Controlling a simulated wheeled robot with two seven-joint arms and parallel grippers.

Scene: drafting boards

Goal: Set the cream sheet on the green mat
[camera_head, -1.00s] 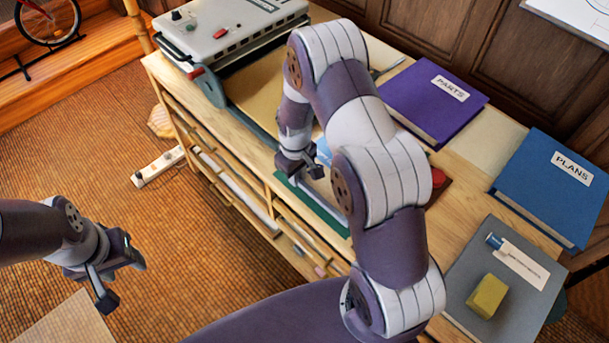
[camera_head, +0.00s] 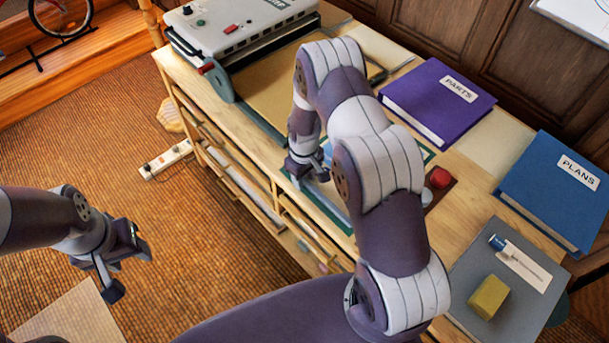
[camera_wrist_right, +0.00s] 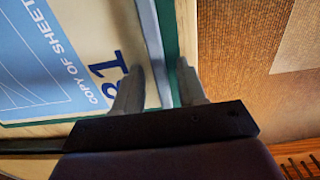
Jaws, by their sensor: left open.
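The green mat (camera_head: 429,154) lies on the wooden bench under my right arm, mostly hidden. It shows in the right wrist view as a green strip (camera_wrist_right: 170,35) by the bench edge. My right gripper (camera_head: 309,172) is low at the mat's front edge. Its fingers (camera_wrist_right: 160,78) are apart, over the grey strip and green edge. My left gripper (camera_head: 129,268) is open and empty over the floor.
A grey machine (camera_head: 240,35) stands at the bench's back left. A purple binder (camera_head: 437,100), a blue binder (camera_head: 553,190) and a grey board (camera_head: 520,262) with a yellow block (camera_head: 488,297) lie to the right. A red knob (camera_head: 440,178) sits near my right arm.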

